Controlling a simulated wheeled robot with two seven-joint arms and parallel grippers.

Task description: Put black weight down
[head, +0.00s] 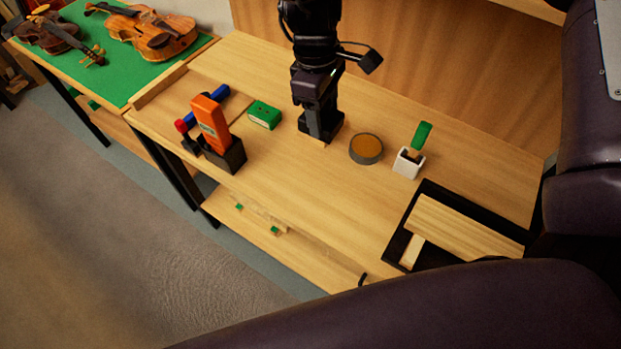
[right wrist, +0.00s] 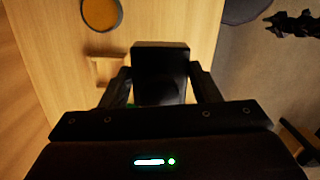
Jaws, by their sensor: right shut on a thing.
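The black weight (right wrist: 160,62) is a dark block between the two fingers of my right gripper (right wrist: 160,88) in the right wrist view. In the head view my right gripper (head: 322,125) reaches down from the top over the middle of the bench, shut on the weight. There the weight is dark against the dark fingers and mostly hidden. I cannot tell whether its underside touches the bench top (head: 300,180). My left gripper is not in view.
A green box (head: 264,114) and an orange tool in a black holder (head: 222,150) stand left. A round tin (head: 366,148), a white cup with a green-handled item (head: 408,162) and a black tray (head: 398,245) with wood pieces are right. Violins lie on a green mat (head: 110,68).

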